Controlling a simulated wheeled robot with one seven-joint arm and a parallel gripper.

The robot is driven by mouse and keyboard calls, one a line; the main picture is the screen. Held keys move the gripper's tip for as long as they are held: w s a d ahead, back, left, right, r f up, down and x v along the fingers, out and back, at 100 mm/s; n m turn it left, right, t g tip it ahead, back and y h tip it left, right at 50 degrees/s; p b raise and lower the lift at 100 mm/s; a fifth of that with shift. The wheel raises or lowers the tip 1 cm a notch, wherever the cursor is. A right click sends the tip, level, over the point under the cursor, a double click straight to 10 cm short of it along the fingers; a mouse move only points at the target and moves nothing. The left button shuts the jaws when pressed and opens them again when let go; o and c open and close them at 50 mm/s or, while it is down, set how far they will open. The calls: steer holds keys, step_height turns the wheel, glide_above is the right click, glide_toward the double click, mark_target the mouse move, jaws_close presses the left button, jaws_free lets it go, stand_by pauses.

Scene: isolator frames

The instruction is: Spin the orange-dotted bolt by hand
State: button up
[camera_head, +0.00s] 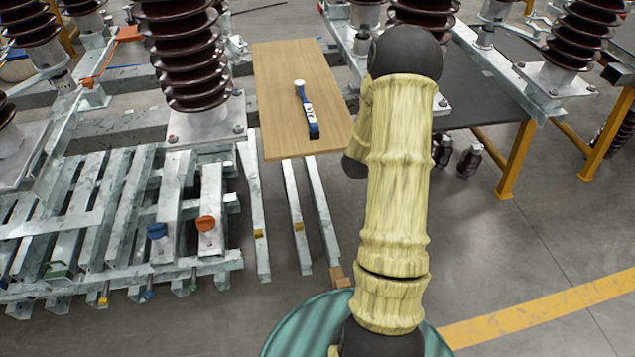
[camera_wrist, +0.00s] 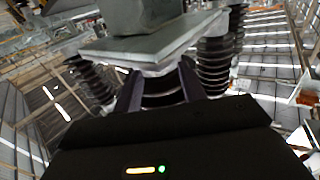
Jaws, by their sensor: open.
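I cannot make out a bolt with an orange dot for certain in either view. In the head view, an orange round cap (camera_head: 207,223) sits on a grey steel bar at the left, beside a blue cap (camera_head: 157,230). Small bolts show on the insulator base plates, too small to tell any dot. My gripper (camera_wrist: 161,72) shows in the wrist view with its two dark fingers apart and nothing held between them. Behind the fingers are a grey metal plate (camera_wrist: 150,48) and dark ribbed insulators (camera_wrist: 214,62). In the head view my gripper is hidden behind my arm.
A wooden board (camera_head: 280,85) carries a blue and white tool (camera_head: 307,108). Brown ribbed insulators (camera_head: 185,55) stand on steel frames at the back. Galvanized steel pieces (camera_head: 100,210) are stacked at the left. Open floor lies at the right, with a yellow line (camera_head: 540,308).

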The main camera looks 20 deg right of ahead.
steer(key=s+a+n+t+y+p, duration=0.2)
steer(key=s+n+t+y+p, duration=0.15)
steer(key=s+p, duration=0.4)
steer(key=s+a+n+t+y+p, duration=0.2)
steer(key=s+a+n+y+p, duration=0.15)
steer(key=s, duration=0.65)
steer(key=shift+w+a+f+n+g+y+b, duration=1.7)
steer(key=shift+w+a+f+g+y+b, duration=0.85)
steer(key=shift+w+a, duration=1.65)
steer(key=s+a+r+g+b, duration=0.2)
steer(key=a+g, duration=0.4)
steer(key=a, duration=0.6)
steer(key=shift+s+r+g+y+b, duration=0.25)
steer(key=shift+s+y+b, duration=0.2)
steer(key=shift+s+b, duration=0.6)
